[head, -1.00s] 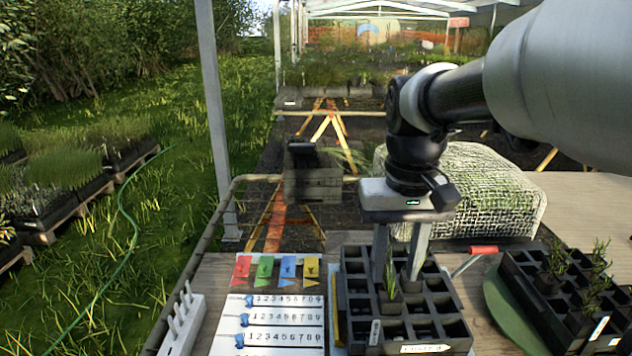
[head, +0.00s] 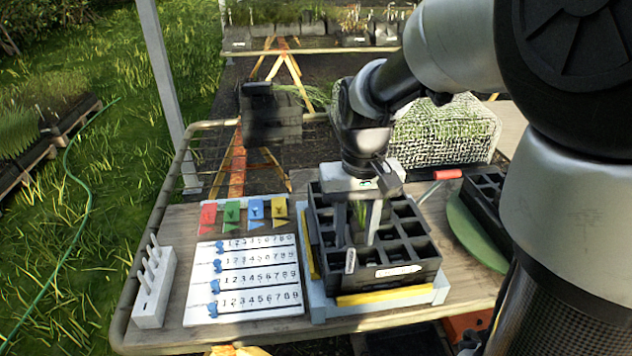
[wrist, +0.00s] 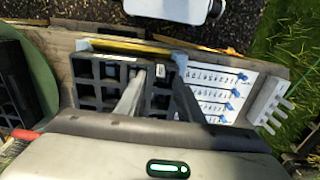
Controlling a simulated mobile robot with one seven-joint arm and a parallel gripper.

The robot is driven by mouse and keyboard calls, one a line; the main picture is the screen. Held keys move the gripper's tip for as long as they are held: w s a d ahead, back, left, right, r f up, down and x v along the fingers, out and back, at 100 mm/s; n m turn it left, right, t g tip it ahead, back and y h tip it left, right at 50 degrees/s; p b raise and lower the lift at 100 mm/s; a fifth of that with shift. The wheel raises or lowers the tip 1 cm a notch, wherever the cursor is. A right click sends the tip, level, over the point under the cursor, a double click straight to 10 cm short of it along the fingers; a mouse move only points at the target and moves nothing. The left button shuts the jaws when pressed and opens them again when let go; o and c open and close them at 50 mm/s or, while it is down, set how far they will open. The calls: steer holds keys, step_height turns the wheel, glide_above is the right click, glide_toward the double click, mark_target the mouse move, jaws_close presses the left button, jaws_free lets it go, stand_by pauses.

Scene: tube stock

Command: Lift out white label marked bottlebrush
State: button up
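A black cell tray (head: 425,268) stands on the bench in a pale blue holder. A white label (head: 398,271) with dark writing lies across its front edge; I cannot read the writing clearly. A smaller pale tag (head: 350,261) stands upright at the front, left of the label. The label also shows at the tray's edge in the wrist view (wrist: 120,57). My gripper (head: 365,225) is over the tray, fingers pointing down among the cells. In the wrist view (wrist: 155,82) the fingers stand apart with nothing visibly gripped. A green seedling (head: 359,211) shows by the fingers.
Left of the tray lies a white numbered board (head: 245,280) with blue sliders, below coloured cards (head: 208,214). A white pegged rack (head: 152,290) stands at the bench's left. A second black tray (head: 485,195) and a red-handled tool (head: 447,174) are at the right.

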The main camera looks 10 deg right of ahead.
mark_target(352, 249)
step_height(352, 249, down, 6)
steer(key=shift+w+a+r+b, duration=0.1)
steer(key=shift+w+r+b, duration=0.1)
steer(key=shift+b, duration=0.45)
jaws_close()
